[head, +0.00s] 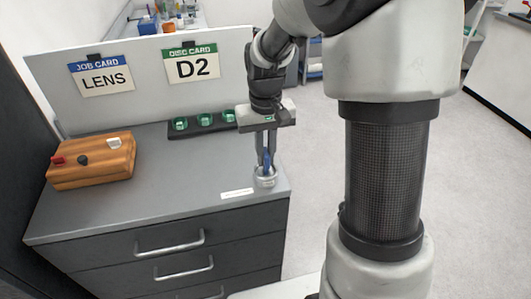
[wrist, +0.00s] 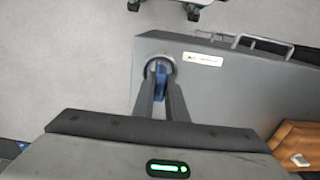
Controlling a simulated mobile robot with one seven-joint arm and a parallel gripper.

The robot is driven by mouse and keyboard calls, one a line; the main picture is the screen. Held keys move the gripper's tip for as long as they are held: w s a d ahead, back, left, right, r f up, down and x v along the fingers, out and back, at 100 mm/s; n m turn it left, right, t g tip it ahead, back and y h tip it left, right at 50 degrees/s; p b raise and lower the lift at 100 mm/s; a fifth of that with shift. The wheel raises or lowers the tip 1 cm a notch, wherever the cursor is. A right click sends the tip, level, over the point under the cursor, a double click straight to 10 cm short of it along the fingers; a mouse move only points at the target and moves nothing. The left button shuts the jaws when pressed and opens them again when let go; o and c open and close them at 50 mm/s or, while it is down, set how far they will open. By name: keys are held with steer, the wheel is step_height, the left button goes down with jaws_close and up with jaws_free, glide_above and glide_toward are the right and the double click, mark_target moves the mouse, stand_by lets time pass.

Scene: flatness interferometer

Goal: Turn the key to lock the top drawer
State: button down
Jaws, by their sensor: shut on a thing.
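The key (head: 266,160) has a blue head and stands upright in a round metal lock (head: 265,178) on the cabinet top, near its front right corner. My gripper (head: 265,158) points down over the lock and is shut on the key's blue head. In the wrist view the blue key (wrist: 160,80) shows between the two fingers, with the round lock (wrist: 150,50) around it. The fingers hide part of the key. The top drawer (head: 170,242) is in the cabinet's front, and its face looks flush with the drawers below.
A wooden block with knobs (head: 92,162) stands at the cabinet's left. A dark tray with green round pieces (head: 200,124) lies at the back. An upright panel (head: 130,80) with two cards stands behind. A white label (head: 236,193) lies left of the lock.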

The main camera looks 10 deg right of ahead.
steer(key=shift+f+b, duration=0.45)
steer(key=shift+f, duration=0.25)
stand_by(0.4)
steer(key=n, duration=0.3)
steer(key=shift+p, duration=0.4)
steer(key=shift+n, duration=0.3)
